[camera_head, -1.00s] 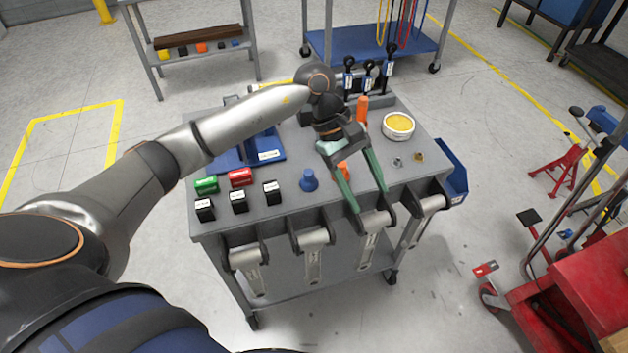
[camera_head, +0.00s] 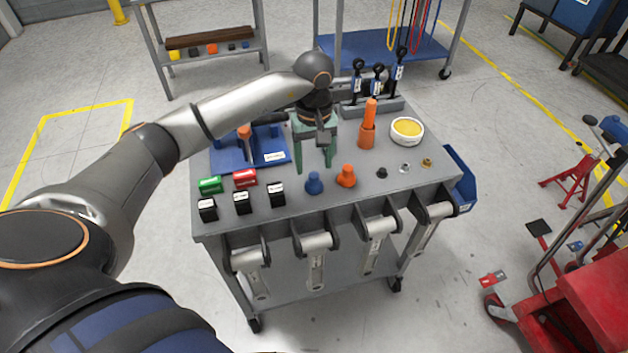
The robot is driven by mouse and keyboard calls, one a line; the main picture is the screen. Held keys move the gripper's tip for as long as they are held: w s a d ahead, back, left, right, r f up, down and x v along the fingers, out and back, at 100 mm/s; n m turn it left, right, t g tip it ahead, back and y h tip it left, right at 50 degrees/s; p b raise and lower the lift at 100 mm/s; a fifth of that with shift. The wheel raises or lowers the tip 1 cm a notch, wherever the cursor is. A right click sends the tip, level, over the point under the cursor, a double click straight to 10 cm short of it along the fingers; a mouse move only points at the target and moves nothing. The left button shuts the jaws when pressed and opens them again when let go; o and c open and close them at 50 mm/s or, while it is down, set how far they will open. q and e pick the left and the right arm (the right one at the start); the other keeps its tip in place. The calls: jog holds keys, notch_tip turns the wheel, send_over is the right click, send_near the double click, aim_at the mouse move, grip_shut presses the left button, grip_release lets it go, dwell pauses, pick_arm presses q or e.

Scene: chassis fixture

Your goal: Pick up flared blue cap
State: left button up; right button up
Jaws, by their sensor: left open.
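The flared blue cap (camera_head: 314,183) stands upright on the grey cart top (camera_head: 330,210), near its front edge. An orange cap (camera_head: 346,176) stands close on its right. My left gripper (camera_head: 314,168) points down, just behind and above the blue cap. Its two green fingers are apart with nothing between them. The blue cap is fully in view and the fingers do not hold it. My right gripper does not show.
Green (camera_head: 210,185) and red (camera_head: 245,179) blocks and several black labelled blocks lie left of the cap. A blue fixture (camera_head: 228,160) is behind them. An orange cone-shaped piece (camera_head: 368,130) and a white bowl (camera_head: 407,132) stand to the right. Levers hang along the front edge.

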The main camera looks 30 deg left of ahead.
aim_at(314, 175)
pick_arm(q)
notch_tip(314, 175, down, 5)
jog(key=shift+r, duration=0.2)
jog(key=shift+c, duration=0.2)
grip_shut()
dwell(0.6)
